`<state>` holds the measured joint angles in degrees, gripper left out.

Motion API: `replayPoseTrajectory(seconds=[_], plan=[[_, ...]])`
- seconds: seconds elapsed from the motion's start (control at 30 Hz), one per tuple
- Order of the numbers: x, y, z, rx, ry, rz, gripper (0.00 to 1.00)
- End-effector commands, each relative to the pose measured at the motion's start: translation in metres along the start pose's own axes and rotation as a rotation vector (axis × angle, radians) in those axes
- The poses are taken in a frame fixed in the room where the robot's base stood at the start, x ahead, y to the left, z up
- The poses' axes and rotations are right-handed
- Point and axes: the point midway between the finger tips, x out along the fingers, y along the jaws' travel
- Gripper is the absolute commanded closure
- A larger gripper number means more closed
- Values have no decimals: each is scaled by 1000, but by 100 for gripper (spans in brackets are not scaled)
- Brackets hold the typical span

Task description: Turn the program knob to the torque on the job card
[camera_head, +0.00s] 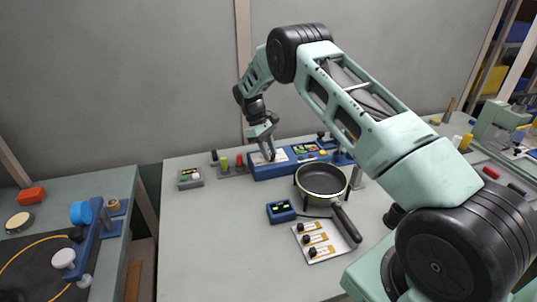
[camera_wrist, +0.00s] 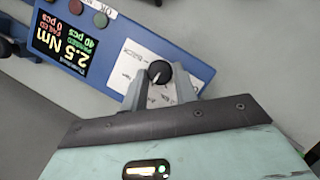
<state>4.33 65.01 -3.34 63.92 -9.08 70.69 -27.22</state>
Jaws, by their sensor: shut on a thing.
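The program knob (camera_wrist: 159,72) is round and black with a pale pointer line, on a white dial plate of a blue controller (camera_wrist: 197,60). My gripper (camera_wrist: 160,82) is shut on it, one finger on either side. The controller display (camera_wrist: 62,50) reads 2.5 Nm, with passed and failed counts in pcs. The dial markings are partly hidden by the fingers. In the head view my gripper (camera_head: 268,152) reaches down to the left part of the blue controller (camera_head: 268,172); the knob is hidden there. I cannot make out a readable job card in either view.
A dark pan (camera_head: 320,180) stands in front of the controller, its handle towards the front. A small blue device (camera_head: 281,211) and a white tray (camera_head: 330,254) with black-knobbed parts lie near it. A grey button box (camera_head: 190,178) stands left. The table's left front is clear.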

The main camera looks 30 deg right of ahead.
Motion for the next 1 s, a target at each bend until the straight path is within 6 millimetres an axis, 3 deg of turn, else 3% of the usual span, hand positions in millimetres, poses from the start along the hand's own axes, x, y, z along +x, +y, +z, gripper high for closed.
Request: replayPoseTrajectory(seconds=[0.53,1.0], plan=[[0,5,1,455,2,-189,94],[0,6,2,651,2,-269,94]])
